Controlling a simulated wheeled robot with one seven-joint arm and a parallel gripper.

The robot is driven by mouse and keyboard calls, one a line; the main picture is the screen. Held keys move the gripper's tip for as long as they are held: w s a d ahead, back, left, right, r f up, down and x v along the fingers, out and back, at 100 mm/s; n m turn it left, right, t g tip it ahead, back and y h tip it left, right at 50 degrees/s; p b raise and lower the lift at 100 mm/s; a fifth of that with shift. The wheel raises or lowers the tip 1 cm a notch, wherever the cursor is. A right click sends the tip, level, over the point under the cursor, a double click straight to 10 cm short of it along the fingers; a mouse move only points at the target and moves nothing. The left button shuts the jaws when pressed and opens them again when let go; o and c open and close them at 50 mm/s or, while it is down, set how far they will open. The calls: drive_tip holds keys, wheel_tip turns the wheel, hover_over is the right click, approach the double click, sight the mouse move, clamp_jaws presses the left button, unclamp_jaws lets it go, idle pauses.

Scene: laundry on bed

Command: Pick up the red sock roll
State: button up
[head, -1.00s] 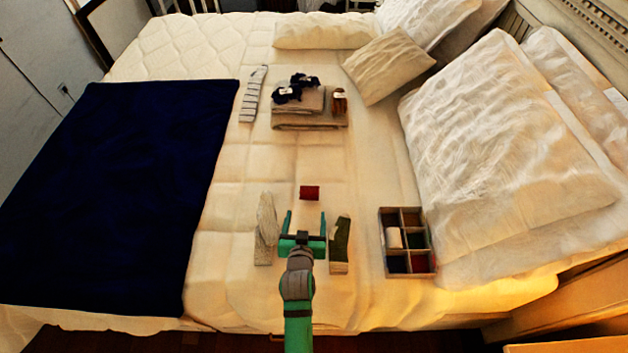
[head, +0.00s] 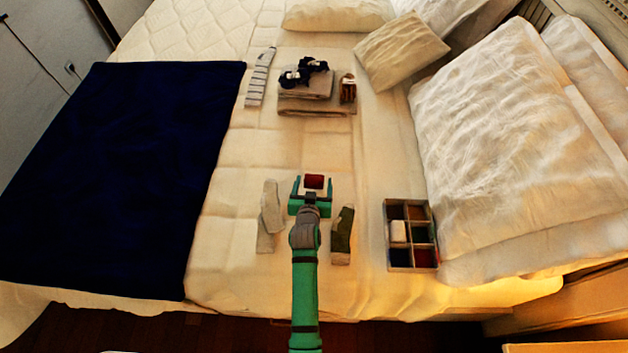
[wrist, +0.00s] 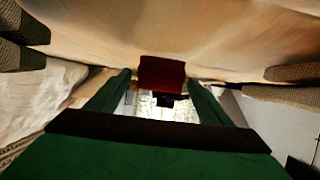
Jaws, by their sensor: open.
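The red sock roll (head: 314,181) lies on the bed cover in front of my arm. My gripper (head: 313,183) is open, and in the head view its two green fingers stand on the left and right of the roll. In the wrist view the roll (wrist: 162,76) shows dark red between the tips of the two fingers (wrist: 160,88). I cannot tell whether either finger touches it.
A pale sock pair (head: 269,215) lies left of my gripper and a dark green and white one (head: 343,232) lies right. A divided box (head: 389,250) with rolls stands farther right. Folded towels (head: 318,107) lie beyond, with clear cover between.

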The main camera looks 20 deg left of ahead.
drive_tip(key=shift+x, duration=0.9)
drive_tip(key=c, duration=1.1)
